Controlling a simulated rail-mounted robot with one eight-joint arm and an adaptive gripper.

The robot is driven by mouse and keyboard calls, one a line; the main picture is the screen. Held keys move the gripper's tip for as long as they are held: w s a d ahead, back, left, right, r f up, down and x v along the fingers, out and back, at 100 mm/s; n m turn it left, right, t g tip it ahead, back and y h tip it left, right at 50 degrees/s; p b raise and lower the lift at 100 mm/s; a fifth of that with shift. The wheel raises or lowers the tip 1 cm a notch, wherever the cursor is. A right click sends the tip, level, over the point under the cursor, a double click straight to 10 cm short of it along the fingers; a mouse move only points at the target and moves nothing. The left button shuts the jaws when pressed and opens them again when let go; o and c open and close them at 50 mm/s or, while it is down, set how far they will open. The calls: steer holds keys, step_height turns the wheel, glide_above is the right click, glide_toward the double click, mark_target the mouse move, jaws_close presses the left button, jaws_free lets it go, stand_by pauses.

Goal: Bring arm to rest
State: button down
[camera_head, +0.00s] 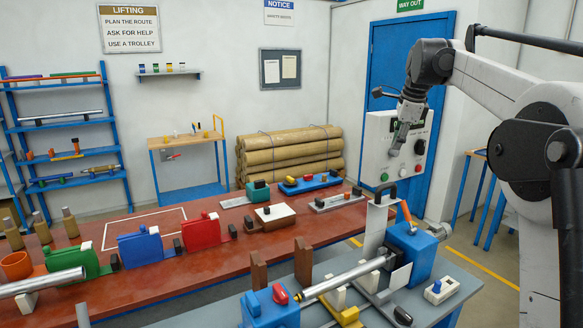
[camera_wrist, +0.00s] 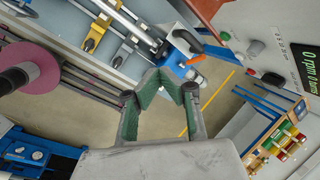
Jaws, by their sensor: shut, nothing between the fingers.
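My gripper (camera_head: 396,146) hangs at the end of my arm on the right of the head view, in front of the grey control panel (camera_head: 380,155) and the blue door. In the wrist view my gripper (camera_wrist: 172,80) shows its green-lined fingers, shut and empty. It is in the air, apart from the winder bench. The blue winder head (camera_head: 412,250) with an orange handle stands below it, and the head with its orange lever also shows in the wrist view (camera_wrist: 190,45). A metal shaft (camera_head: 340,278) lies across the bench.
A long red table (camera_head: 330,222) holds blue, red and green clamp-like fixtures. Brown rolls (camera_head: 290,152) are stacked by the back wall. A blue shelf (camera_head: 60,125) stands at left. The wrist view shows bare floor (camera_wrist: 225,90) with a yellow line beneath the gripper.

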steer(key=s+a+f+n+t+b, duration=0.1)
steer(key=s+a+f+n, duration=0.15)
steer(key=s, duration=0.55)
steer(key=s+a+f+n+b, duration=0.2)
steer(key=s+n, duration=0.2)
steer(key=s, duration=0.4)
steer(key=s+a+f+n+t+b, duration=0.1)
steer(key=s+a+f+n, duration=0.25)
steer(key=s, duration=0.45)
steer(key=s+a+f+n+b, duration=0.1)
steer(key=s+f+n, duration=0.4)
steer(key=s+f, duration=0.5)
steer(key=s+a+f+n+t+b, duration=0.1)
steer(key=s+f+n+b, duration=0.2)
steer(key=s+f, duration=0.8)
steer(key=shift+s+a+n+h, duration=0.35)
steer(key=shift+s+n, duration=0.65)
steer(key=shift+n, duration=0.2)
